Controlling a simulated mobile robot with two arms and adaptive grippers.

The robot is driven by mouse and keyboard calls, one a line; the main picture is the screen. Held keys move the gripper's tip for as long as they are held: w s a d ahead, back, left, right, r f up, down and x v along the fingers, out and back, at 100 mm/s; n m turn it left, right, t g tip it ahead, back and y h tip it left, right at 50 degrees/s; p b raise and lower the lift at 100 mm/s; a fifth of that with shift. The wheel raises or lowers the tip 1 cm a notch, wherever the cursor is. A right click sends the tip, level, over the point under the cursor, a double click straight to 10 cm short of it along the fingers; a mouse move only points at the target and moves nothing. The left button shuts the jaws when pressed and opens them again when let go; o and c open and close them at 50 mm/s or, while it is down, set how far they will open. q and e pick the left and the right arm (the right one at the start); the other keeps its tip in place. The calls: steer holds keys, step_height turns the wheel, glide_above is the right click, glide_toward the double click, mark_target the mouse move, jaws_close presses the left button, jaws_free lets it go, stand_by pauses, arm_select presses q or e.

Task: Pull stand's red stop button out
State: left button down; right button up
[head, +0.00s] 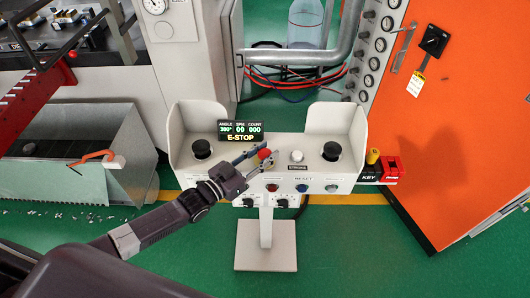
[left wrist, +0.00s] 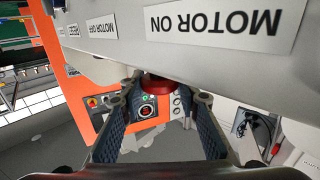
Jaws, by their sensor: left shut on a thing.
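The red stop button (head: 264,153) sits on the sloped top of the grey control stand (head: 300,146), left of a white button. My left gripper (head: 259,160) reaches in from the lower left, its two fingers on either side of the red button and shut on it. In the left wrist view the red button (left wrist: 158,86) shows as a red rim between the fingertips, partly hidden under the panel edge. The small display (head: 241,131) on the stand reads E-STOP. I do not see my right gripper.
Black palm buttons (head: 201,149) sit inside side guards at both ends of the stand. Below are a lower row of buttons and knobs. A yellow and red key switch (head: 373,157) is at the right. An orange cabinet (head: 455,110) stands further right. Green floor is clear in front.

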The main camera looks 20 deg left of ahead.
arm_select(q)
steer(key=c, duration=1.5)
jaws_free()
steer(key=shift+r, duration=0.25)
steer(key=shift+o, duration=0.2)
steer(key=shift+f, duration=0.1)
steer(key=v, duration=1.2)
